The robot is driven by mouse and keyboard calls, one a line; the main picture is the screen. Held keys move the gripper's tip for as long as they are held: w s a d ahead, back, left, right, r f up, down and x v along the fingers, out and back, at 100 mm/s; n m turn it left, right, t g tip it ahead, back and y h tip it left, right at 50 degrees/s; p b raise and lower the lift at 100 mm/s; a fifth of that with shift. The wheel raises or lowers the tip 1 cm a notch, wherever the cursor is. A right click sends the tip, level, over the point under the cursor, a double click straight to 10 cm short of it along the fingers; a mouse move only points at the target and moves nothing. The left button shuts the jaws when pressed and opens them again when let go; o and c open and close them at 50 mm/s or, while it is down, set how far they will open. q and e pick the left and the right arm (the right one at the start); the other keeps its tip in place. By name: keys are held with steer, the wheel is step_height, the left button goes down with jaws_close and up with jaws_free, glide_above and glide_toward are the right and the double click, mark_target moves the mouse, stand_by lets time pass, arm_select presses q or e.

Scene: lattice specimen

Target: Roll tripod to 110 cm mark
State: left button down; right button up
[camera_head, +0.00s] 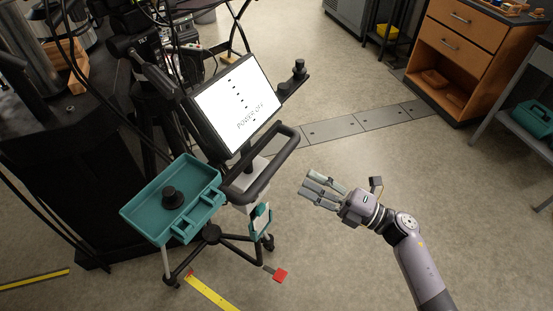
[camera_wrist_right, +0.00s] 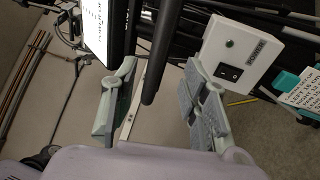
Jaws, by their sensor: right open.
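The wheeled tripod (camera_head: 213,234) stands left of centre in the head view, with dark legs on casters. It carries a lit screen (camera_head: 235,100), a teal tray (camera_head: 165,208) and a black loop handle (camera_head: 270,165). A yellow measuring strip (camera_head: 212,294) lies on the floor by its base; I cannot read its marks. My right gripper (camera_head: 318,192) is open and empty, to the right of the handle in the head view. In the right wrist view, a dark bar (camera_wrist_right: 163,50) shows beyond and between the open fingers (camera_wrist_right: 160,105). My left gripper is not in view.
A red-ended pedal (camera_head: 280,275) sticks out low at the tripod. Another yellow strip (camera_head: 35,280) lies at the left. Dark equipment and cables crowd the left. A wooden drawer cabinet (camera_head: 465,55) stands at the upper right. The floor at centre right is clear.

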mark_target(276, 165)
steer(key=p+x, duration=0.1)
steer(key=x, duration=0.9)
steer(key=shift+w+a+p, duration=0.1)
steer(key=shift+a+p, duration=0.05)
steer(key=shift+p, duration=0.25)
jaws_close()
